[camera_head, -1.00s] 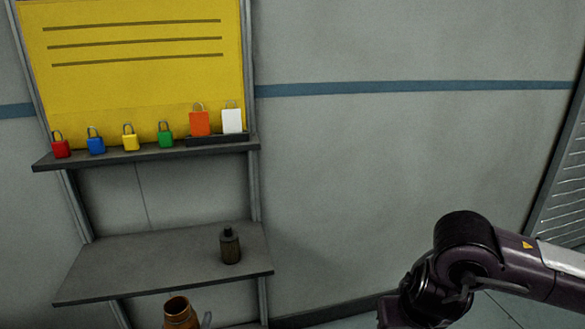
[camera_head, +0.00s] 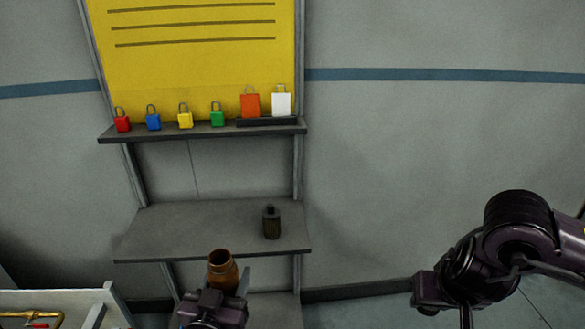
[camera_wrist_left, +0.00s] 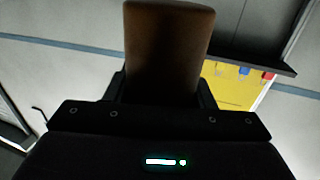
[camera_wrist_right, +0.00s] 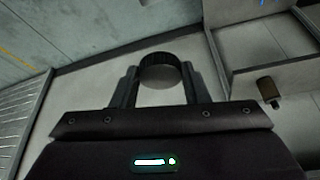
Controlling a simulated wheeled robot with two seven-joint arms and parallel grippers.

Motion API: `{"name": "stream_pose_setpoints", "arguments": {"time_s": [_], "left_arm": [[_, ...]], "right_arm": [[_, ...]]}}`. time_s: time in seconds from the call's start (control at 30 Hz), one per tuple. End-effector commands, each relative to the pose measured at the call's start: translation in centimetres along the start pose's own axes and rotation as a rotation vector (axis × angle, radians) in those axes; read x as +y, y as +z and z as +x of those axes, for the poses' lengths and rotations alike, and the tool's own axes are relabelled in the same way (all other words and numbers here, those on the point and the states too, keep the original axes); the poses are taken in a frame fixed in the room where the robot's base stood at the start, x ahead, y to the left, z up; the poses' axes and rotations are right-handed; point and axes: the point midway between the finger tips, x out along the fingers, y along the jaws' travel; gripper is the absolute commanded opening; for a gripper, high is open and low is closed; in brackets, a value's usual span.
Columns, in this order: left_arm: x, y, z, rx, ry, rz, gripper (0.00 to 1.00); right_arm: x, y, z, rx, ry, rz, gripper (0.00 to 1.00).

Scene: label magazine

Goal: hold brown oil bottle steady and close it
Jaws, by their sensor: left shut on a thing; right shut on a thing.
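The brown oil bottle (camera_head: 222,271) stands roughly upright at the lower middle of the head view, its open mouth showing with no cap on it. My left gripper (camera_head: 223,287) is shut on it. In the left wrist view the brown bottle (camera_wrist_left: 168,50) stands between the fingers (camera_wrist_left: 162,92). My right gripper (camera_wrist_right: 160,78) is shut on a round black cap (camera_wrist_right: 160,68), seen in the right wrist view. In the head view my right arm is at the right, well apart from the bottle, and its gripper is largely cut off by the lower edge.
A dark capped bottle (camera_head: 272,223) stands on the grey shelf (camera_head: 190,228) behind the brown bottle. Coloured padlocks (camera_head: 185,119) and two tags (camera_head: 281,103) line the upper ledge. A pale bin (camera_head: 62,298) with a brass part is at the lower left. Space between my arms looks clear.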

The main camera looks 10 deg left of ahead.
Motion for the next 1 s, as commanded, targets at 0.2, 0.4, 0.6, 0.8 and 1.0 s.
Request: {"name": "stream_pose_setpoints", "arguments": {"time_s": [0.2, 0.4, 0.6, 0.8, 1.0], "left_arm": [[1.1, 0.1, -0.1, 0.002, 0.058, 0.003, 0.08], [5.6, 0.8, -0.8, 0.003, 0.28, 0.008, 0.08], [10.5, 1.4, -1.4, 0.004, 0.522, 0.005, 0.08], [13.5, 1.8, -1.9, 0.004, 0.667, 0.002, 0.08], [14.2, 2.0, -2.1, 0.001, 0.703, 0.0, 0.08]], "right_arm": [[0.0, 0.0, 0.0, 0.0, 0.0, 0.0, 0.17], [0.0, 0.0, 0.0, 0.0, 0.0, 0.0, 0.17], [0.0, 0.0, 0.0, 0.0, 0.0, 0.0, 0.17], [0.0, 0.0, 0.0, 0.0, 0.0, 0.0, 0.17], [0.0, 0.0, 0.0, 0.0, 0.0, 0.0, 0.17]]}}
